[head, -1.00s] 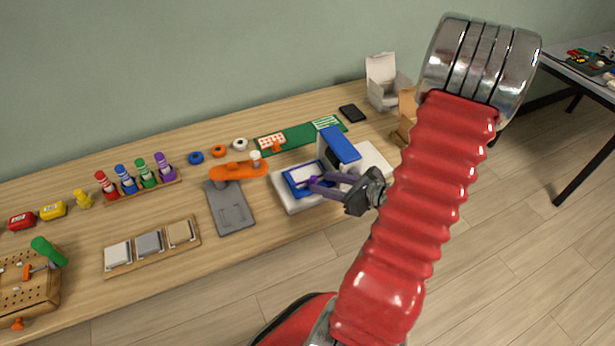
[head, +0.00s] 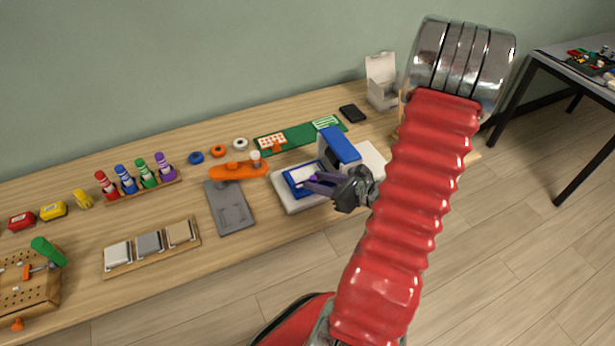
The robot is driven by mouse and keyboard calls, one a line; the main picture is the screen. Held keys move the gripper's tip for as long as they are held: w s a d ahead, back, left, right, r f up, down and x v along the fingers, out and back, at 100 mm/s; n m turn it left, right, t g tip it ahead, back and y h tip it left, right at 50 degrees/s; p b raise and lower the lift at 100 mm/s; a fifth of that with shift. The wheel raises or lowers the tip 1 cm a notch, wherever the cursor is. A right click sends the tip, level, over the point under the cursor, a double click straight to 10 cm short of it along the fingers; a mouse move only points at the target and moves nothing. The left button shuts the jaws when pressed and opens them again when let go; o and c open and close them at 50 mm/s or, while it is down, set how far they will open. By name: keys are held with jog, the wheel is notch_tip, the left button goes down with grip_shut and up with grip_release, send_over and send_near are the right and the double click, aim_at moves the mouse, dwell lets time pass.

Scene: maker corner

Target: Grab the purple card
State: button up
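My gripper (head: 312,181) has purplish-grey fingers and reaches left over a blue tray (head: 292,186) on a white machine base (head: 290,203). A white surface (head: 304,172) shows inside the tray, beside the fingertips. I cannot clearly make out a purple card; any purple at the tray is hard to tell from the fingers. A raised blue lid (head: 341,145) stands just behind the gripper. The fingers look close together, but I cannot tell whether they hold anything or touch the tray.
The wooden bench holds an orange clamp-like tool (head: 238,170), a grey plate (head: 230,207), a row of colour swatches (head: 150,247) and marker-like bottles (head: 147,173). A green board (head: 298,136) lies behind. A white box (head: 381,82) stands at the back right.

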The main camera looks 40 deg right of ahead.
grip_shut()
jog(key=shift+r, duration=0.1)
dwell(0.3)
notch_tip(320, 180, up, 10)
dwell(0.8)
dwell(0.5)
